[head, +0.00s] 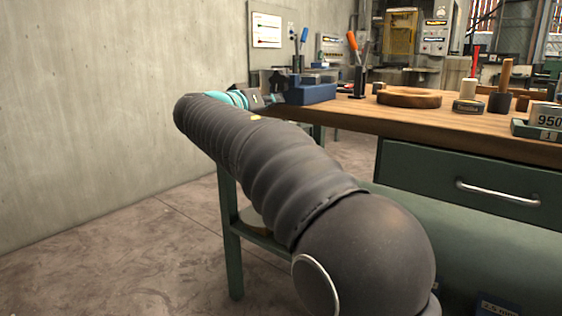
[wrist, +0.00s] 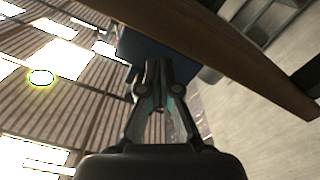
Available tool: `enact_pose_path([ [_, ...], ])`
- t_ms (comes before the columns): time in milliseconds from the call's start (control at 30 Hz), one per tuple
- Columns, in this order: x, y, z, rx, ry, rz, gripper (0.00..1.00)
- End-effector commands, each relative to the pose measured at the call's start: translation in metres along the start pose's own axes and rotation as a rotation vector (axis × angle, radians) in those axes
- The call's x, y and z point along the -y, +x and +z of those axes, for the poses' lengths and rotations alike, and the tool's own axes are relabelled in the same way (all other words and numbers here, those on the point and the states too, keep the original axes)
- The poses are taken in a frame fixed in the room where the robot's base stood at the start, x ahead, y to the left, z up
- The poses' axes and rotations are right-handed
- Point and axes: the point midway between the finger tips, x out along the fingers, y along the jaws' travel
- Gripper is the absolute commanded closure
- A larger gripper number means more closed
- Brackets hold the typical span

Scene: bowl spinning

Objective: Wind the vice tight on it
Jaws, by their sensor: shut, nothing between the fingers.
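A dark blue vice (head: 308,92) is at the left end of the wooden workbench, partly behind my arm and gripper in the head view. In the wrist view the blue body (wrist: 130,48) shows just beyond my fingertips, beside the bench's wooden edge. My gripper (head: 268,96) is at the vice's left side, and its fingers (wrist: 155,68) are shut with nothing held. I cannot tell whether the fingertips touch the vice. I cannot make out its handle or what sits between its jaws.
The wooden bench top (head: 450,122) carries a round wooden ring (head: 409,97), an orange-handled tool (head: 353,45) and several small upright tools to the right. A green drawer (head: 470,190) is under the bench. A concrete wall (head: 110,100) stands left; the floor (head: 100,265) there is clear.

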Motion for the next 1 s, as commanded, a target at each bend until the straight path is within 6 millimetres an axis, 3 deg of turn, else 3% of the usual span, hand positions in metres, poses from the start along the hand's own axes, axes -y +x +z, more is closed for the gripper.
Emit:
enact_pose_path([
  [467,0.003,-0.003,0.006,-0.002,0.001,0.000,1.00],
  [1000,0.003,-0.054,0.006,-0.002,0.000,-0.001,1.00],
])
